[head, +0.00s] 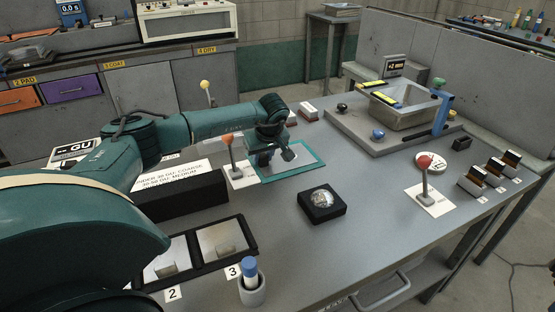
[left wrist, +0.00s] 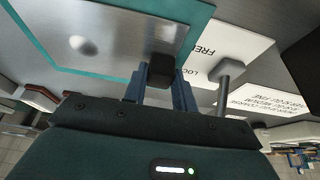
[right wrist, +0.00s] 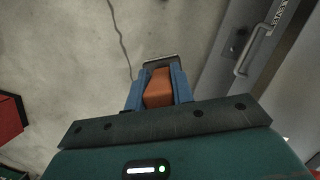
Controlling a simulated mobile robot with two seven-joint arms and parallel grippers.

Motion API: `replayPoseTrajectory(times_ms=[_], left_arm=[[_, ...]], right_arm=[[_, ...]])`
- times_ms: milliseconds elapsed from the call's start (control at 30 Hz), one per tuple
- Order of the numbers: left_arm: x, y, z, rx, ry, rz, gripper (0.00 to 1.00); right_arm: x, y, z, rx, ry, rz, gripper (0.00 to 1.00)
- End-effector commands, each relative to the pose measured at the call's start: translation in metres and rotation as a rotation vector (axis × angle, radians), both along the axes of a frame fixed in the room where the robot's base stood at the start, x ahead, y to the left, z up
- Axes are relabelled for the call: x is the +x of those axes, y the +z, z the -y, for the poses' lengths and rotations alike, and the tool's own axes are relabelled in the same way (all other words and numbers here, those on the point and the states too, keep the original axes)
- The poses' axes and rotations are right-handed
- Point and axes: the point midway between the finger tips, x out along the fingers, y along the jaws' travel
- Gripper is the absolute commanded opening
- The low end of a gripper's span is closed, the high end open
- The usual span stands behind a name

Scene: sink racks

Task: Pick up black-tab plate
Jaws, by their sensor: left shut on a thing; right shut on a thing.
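My left gripper (head: 273,155) is over the teal-framed metal panel (head: 262,176) in the head view. In the left wrist view its blue fingers (left wrist: 160,88) are shut on a black tab (left wrist: 161,69). The plate body under this tab cannot be told apart from the metal surface behind it. My right gripper (right wrist: 158,92) shows only in its wrist view. It is shut on an orange block-like tab (right wrist: 158,86) with a dark edge (right wrist: 160,60) at its far end, above the floor.
A black box with a round lens (head: 322,201), a second lever (head: 425,178) and several small tabbed blocks (head: 490,170) are on the table. A basin (head: 402,105) stands at the back.

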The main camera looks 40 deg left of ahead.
Motion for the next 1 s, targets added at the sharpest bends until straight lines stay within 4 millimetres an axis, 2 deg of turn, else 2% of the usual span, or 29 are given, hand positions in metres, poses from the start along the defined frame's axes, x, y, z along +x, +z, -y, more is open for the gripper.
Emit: replayPoseTrajectory(times_ms=[267,700,833,1000], left_arm=[[0.001,0.008,0.000,0.000,0.001,0.004,0.00],[0.001,0.088,0.000,0.000,0.000,0.005,0.00],[0.001,0.099,0.000,-0.001,0.000,0.003,0.00],[0.000,0.102,0.000,0.000,0.001,0.002,0.00]], right_arm=[[0.000,0.000,0.000,0.001,0.000,0.001,0.00],[0.000,-0.005,0.000,0.001,0.000,0.001,0.00],[0.000,-0.006,0.000,0.001,0.000,0.001,0.00],[0.000,-0.006,0.000,0.001,0.000,0.001,0.00]])
